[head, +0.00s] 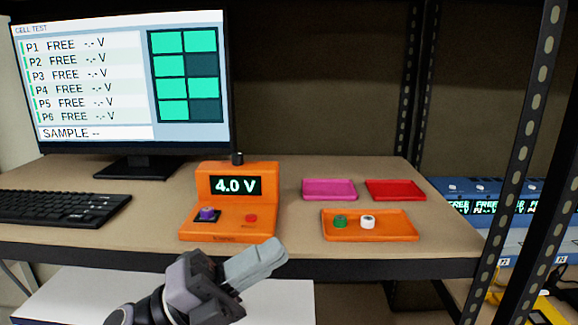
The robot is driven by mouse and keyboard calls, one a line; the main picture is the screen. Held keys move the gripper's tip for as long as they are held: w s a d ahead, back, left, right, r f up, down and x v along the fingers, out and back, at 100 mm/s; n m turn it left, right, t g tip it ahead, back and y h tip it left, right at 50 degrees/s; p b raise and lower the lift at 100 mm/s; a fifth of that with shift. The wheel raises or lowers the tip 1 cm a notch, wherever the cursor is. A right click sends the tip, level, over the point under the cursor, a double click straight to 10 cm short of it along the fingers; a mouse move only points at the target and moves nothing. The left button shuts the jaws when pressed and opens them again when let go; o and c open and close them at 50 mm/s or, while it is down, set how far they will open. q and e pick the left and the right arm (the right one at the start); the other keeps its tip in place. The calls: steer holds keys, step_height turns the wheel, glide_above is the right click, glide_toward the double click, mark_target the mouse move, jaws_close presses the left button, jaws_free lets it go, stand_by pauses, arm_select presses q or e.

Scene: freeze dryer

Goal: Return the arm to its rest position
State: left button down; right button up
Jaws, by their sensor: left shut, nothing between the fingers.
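My left gripper (262,258) shows at the bottom middle of the head view, in front of the table's front edge and below the orange tester. Its grey fingers are together, with nothing between them. My left arm's wrist (160,308) comes in from the bottom left. My right gripper is not in view.
An orange tester (237,180) reading 4.0 V stands on the table (290,225) near my gripper. An orange tray (388,229) holds a green and a white piece. Pink (329,189) and red (395,189) trays look empty. A monitor (120,80), keyboard (62,207) and rack post (518,150) stand around.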

arm_select(q)
steer(key=w+a+f+n+t+y+p, duration=0.1)
steer(key=a+f+n+t+y, duration=0.5)
steer(key=f+n+y, duration=0.5)
steer(key=w+a+f+n+t+y+p, duration=0.15)
steer(key=a+f+n+t+y, duration=0.35)
steer(key=f+n, duration=0.65)
steer(key=s+a+f+n+g+y+p, duration=0.1)
steer(key=s+a+f+n+g+y, duration=0.1)
steer(key=s+f+n, duration=0.3)
steer(key=s+a+f+n+g+y, duration=0.2)
steer(key=s+a+f+n+g, duration=0.2)
steer(key=s+f, duration=0.6)
steer(key=shift+n+g+y+p, duration=0.3)
steer(key=shift+n+g+p, duration=0.1)
steer(key=shift+n, duration=0.15)
steer(key=shift+a, duration=0.1)
